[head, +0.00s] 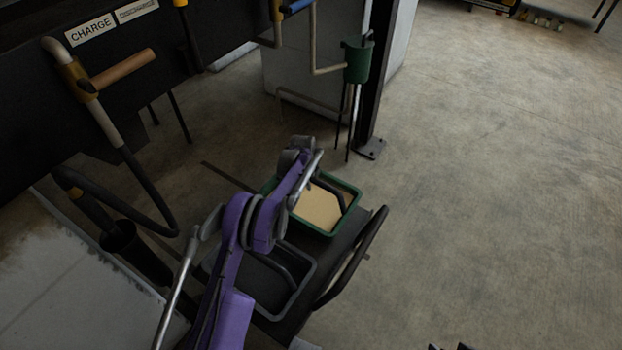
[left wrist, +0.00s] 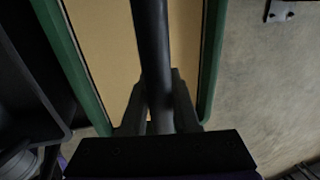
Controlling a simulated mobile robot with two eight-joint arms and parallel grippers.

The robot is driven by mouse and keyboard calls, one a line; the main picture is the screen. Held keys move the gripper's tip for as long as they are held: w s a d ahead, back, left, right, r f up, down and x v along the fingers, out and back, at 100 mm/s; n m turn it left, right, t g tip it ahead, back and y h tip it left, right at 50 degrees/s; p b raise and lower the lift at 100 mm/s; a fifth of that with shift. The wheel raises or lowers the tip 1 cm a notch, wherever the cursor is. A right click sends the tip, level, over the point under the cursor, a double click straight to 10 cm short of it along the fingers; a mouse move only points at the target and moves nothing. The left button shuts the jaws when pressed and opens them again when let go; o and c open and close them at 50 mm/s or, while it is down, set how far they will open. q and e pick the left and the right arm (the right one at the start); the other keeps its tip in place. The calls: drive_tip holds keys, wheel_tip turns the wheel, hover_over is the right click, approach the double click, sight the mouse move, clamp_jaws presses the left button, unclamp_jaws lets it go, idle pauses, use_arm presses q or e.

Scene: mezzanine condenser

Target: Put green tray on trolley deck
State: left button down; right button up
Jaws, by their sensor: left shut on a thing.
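The green tray (head: 355,208), with a tan inside and a dark bar handle, is at the far end of the trolley in the head view. Its green walls (left wrist: 217,60) also show in the left wrist view. My left gripper (left wrist: 160,118) is shut on the tray's dark bar handle; my purple arm partly covers the tray in the head view. The dark trolley deck (head: 345,240) lies under and beside the tray. I cannot tell whether the tray touches the deck. Small dark tips at the bottom edge may be my right gripper (head: 452,347).
A grey-rimmed dark tray (head: 308,283) sits on the trolley's near part. A black trolley handle (head: 352,260) runs along the right. A post (head: 375,90) and a green container on legs (head: 356,62) stand behind. Floor to the right is clear.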

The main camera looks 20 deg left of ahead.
use_arm(q)
drive_tip(key=shift+f+b, duration=0.35)
drive_tip(key=shift+f, duration=1.6)
drive_tip(key=c, duration=0.7)
unclamp_jaws()
drive_tip(key=shift+o, duration=0.2)
drive_tip(key=shift+r, duration=0.1)
